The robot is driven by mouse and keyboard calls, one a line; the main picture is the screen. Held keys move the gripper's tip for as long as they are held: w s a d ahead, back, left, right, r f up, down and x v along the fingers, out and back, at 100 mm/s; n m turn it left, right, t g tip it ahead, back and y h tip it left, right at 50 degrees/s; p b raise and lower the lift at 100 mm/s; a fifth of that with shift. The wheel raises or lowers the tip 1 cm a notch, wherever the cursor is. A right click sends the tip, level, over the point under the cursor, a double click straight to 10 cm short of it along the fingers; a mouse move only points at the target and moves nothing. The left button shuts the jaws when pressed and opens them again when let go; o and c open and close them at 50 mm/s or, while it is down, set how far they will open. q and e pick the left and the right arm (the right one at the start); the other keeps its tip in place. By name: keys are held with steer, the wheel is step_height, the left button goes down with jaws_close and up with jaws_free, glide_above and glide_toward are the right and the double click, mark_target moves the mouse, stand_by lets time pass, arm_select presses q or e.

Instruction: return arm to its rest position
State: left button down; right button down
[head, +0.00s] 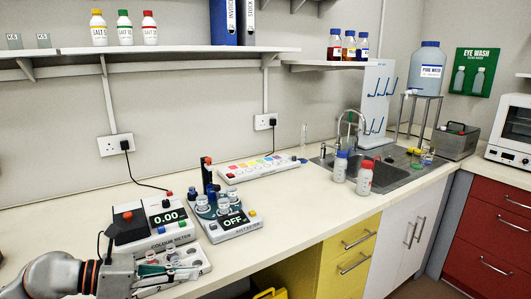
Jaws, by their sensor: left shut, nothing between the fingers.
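My left arm comes in from the lower left corner. My left gripper (150,272) is low at the left front of the bench, shut and empty. It is at the near left edge of a white rack (192,262) holding small tubes and green-tipped items, and it overlaps part of the rack in the picture. I cannot tell whether it touches the rack. My right gripper is not in view.
A colour meter (160,222) reading 0.00 stands just behind the gripper. A round mixer (232,222) reading OFF is to its right. The front bench (300,215) is clear.

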arm_select(q)
steer(key=s+d+n+t+h, duration=0.1)
steer(key=d+n+t+h, duration=0.25)
steer(key=n, duration=0.35)
steer(key=s+a+f+n+t+y, duration=0.2)
steer(key=f+n+y, duration=0.2)
steer(key=f+n, duration=0.45)
steer(key=s+a+f+n+t+y, duration=0.2)
steer(key=f+n+y, duration=0.2)
steer(key=f+n, duration=0.45)
steer(key=s+a+f+n+t+y, duration=0.2)
steer(key=a+f+n+y, duration=0.15)
steer(key=f+n, duration=0.45)
steer(key=s+d+f+n+g+y, duration=0.1)
steer(key=s+f+n+g, duration=0.3)
steer(key=s+f+n, duration=0.5)
steer(key=shift+s+f+g+y, duration=0.4)
steer(key=shift+s+y, duration=0.2)
steer(key=shift+s, duration=0.2)
steer(key=shift+d, duration=0.1)
